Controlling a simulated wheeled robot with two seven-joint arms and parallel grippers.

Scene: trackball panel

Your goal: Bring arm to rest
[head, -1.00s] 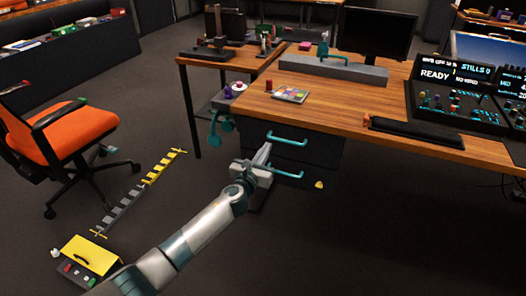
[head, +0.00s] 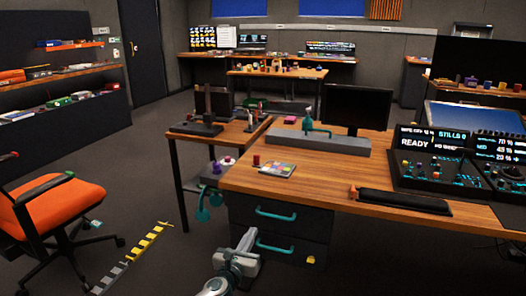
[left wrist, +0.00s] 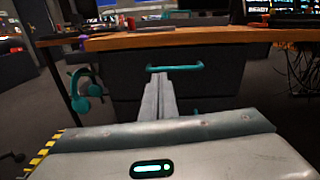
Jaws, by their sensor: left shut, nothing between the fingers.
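My left gripper (head: 247,240) shows at the bottom centre of the head view, in front of the dark drawer cabinet under the wooden desk. Its fingers are together with nothing between them. In the left wrist view its shut fingers (left wrist: 160,97) point toward the cabinet, below the upper teal drawer handle (left wrist: 175,67). The fingers overlap the lower handle in the picture; whether they touch it I cannot tell. Both drawers look closed. Most of my left arm is below the head view's edge. My right gripper is not in view.
The wooden desk (head: 330,172) carries a control panel (head: 437,158), a monitor (head: 357,107) and a black wrist pad (head: 403,200). Teal headphones (head: 203,205) hang at the desk's left. An orange chair (head: 60,208) stands at the left. The floor between chair and cabinet is mostly open.

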